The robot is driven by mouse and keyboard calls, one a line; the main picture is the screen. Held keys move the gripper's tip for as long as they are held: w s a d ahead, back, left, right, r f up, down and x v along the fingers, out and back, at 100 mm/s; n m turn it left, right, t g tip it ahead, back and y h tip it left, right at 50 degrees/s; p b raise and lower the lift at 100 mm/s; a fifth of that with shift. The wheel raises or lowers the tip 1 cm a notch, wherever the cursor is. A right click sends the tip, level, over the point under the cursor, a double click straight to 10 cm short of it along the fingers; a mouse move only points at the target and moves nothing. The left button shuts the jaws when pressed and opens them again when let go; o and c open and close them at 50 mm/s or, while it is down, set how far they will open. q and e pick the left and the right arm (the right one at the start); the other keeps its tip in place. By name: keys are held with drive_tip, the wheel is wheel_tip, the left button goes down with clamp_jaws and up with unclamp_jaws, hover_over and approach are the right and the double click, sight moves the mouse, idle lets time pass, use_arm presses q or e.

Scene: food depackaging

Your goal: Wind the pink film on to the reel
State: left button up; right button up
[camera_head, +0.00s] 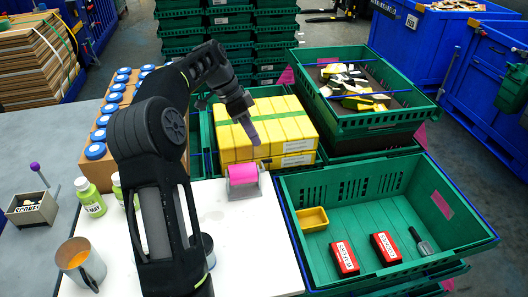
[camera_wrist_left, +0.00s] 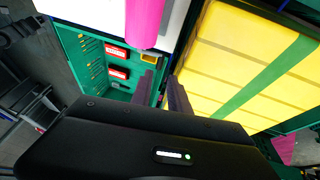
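A pink roll (camera_head: 243,174) sits on a small grey stand at the back edge of the white table; I take it for the reel with pink film. It also shows at the top of the left wrist view (camera_wrist_left: 146,22). I see no loose pink film leading from it. My left gripper (camera_head: 254,142) points down just behind the roll, in front of the yellow packs, apart from the roll as far as I can tell. In the left wrist view its two fingers (camera_wrist_left: 162,92) are parted, with nothing visible between them. My right gripper is not in view.
Yellow packs (camera_head: 281,131) with a green strap stand behind the roll. A green crate (camera_head: 347,187) to the right holds red-black boxes and a yellow tray. Green bottles (camera_head: 90,197) and a mug (camera_head: 80,262) are at left. The white table (camera_head: 256,250) is clear in front.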

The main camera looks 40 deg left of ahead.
use_arm(q)
drive_tip(key=p+x, duration=0.1)
drive_tip(key=x, duration=0.6)
drive_tip(key=shift+w+d+f, duration=0.1)
drive_tip(key=shift+f, duration=0.15)
clamp_jaws()
